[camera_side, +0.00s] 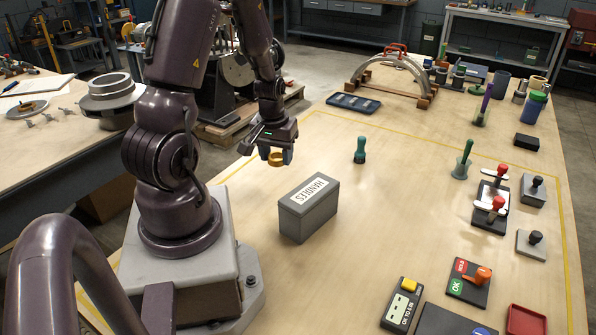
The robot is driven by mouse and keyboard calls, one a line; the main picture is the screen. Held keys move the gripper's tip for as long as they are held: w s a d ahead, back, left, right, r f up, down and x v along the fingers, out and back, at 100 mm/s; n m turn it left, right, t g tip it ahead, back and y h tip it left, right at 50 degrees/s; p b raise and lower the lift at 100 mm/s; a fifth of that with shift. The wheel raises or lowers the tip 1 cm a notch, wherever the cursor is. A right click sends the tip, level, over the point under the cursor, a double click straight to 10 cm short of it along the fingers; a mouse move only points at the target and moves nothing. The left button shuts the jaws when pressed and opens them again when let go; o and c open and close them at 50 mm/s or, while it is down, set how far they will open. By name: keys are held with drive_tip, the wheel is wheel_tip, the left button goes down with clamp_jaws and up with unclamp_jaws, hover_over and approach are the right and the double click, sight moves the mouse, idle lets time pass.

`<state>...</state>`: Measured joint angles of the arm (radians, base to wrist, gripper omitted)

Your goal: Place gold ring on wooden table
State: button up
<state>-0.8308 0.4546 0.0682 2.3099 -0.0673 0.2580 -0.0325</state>
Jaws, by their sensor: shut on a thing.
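The gold ring (276,159) is held between the fingers of my gripper (275,157). My gripper is shut on it, a little above the wooden table (400,215), near the table's left side. The ring appears apart from the table top, though the exact gap is hard to tell. Part of the ring is hidden by the fingers.
A grey box labelled HANDLES (309,207) stands in front of my gripper. A green-handled tool (360,150) stands to its right. A blue tray (353,103) and an arched piece (395,75) lie behind. Stamps and switches line the right side. The table's middle is clear.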

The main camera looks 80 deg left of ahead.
hover_over(293, 179)
drive_tip(key=f, duration=0.7)
drive_tip(key=shift+s+d, duration=0.2)
drive_tip(key=shift+d, duration=0.1)
drive_tip(key=shift+w+a+f, duration=0.1)
drive_tip(key=shift+f, duration=1.65)
drive_tip(key=shift+f, duration=0.15)
drive_tip(key=o, duration=1)
drive_tip(key=shift+c, duration=0.2)
